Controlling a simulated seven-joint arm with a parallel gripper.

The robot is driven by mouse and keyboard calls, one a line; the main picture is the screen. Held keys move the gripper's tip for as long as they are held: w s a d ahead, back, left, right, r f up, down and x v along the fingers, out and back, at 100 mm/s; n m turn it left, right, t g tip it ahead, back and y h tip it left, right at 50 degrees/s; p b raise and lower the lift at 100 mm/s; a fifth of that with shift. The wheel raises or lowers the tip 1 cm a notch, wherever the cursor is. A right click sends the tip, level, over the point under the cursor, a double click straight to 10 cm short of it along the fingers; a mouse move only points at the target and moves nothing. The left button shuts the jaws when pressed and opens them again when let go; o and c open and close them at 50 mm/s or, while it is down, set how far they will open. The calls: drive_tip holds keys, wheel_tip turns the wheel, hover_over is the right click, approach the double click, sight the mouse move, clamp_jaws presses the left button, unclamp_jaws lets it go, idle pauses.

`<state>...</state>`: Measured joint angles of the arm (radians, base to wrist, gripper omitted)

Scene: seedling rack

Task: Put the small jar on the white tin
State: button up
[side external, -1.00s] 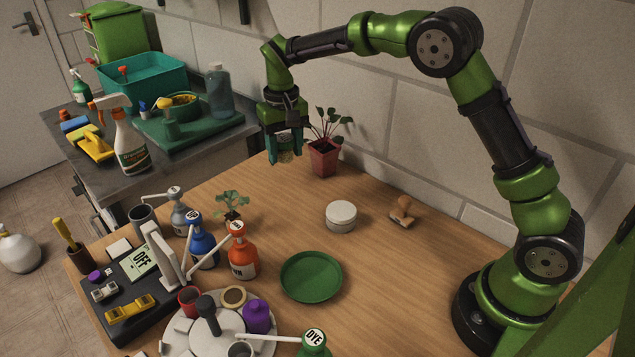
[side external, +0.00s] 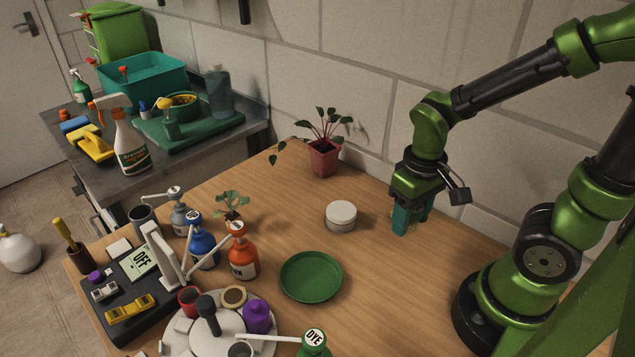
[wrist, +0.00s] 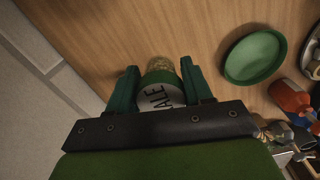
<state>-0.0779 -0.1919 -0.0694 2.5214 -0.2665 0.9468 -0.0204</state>
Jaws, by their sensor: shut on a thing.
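The white tin (side external: 341,216), a low round tin with a pale flat lid, stands on the wooden table in the side view. My gripper (side external: 404,228) is to the right of the tin, low over the table and apart from it. In the wrist view my gripper (wrist: 158,72) is shut on the small jar (wrist: 160,95). The jar has a pale face with dark letters reading "ALE", a green band and a grainy tan part beyond it. In the side view the fingers mostly hide the jar. The tin does not show in the wrist view.
A green plate (side external: 311,277) lies in front of the tin. A potted plant (side external: 323,157) stands behind it. An orange bottle (side external: 243,255) and other bottles crowd the left. The wall is close behind my gripper. The table between tin and plate is clear.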

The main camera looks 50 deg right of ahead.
drive_tip(key=shift+w+f, duration=0.2)
drive_tip(key=shift+w, duration=0.05)
hover_over(343, 211)
drive_tip(key=shift+s+f, duration=0.25)
drive_tip(key=shift+f, duration=0.4)
drive_tip(key=shift+w+f, duration=0.15)
drive_tip(key=shift+f, duration=0.75)
drive_tip(key=shift+w+f, duration=0.15)
drive_tip(key=shift+f, duration=0.75)
drive_tip(key=shift+f, duration=0.15)
drive_tip(key=o, duration=1.1)
drive_tip(key=shift+c, duration=0.2)
wheel_tip(343, 211, up, 11)
drive_tip(key=s+a+r+m+t+y, duration=0.1)
drive_tip(key=s+a+r+t+y, duration=0.1)
drive_tip(key=s+r+t, duration=0.5)
drive_tip(key=s+a+r, duration=0.1)
drive_tip(key=s, duration=0.5)
drive_tip(key=shift+s+a+r+m, duration=0.2)
drive_tip(key=shift+s+r+m, duration=0.1)
drive_tip(key=shift+s+r, duration=0.1)
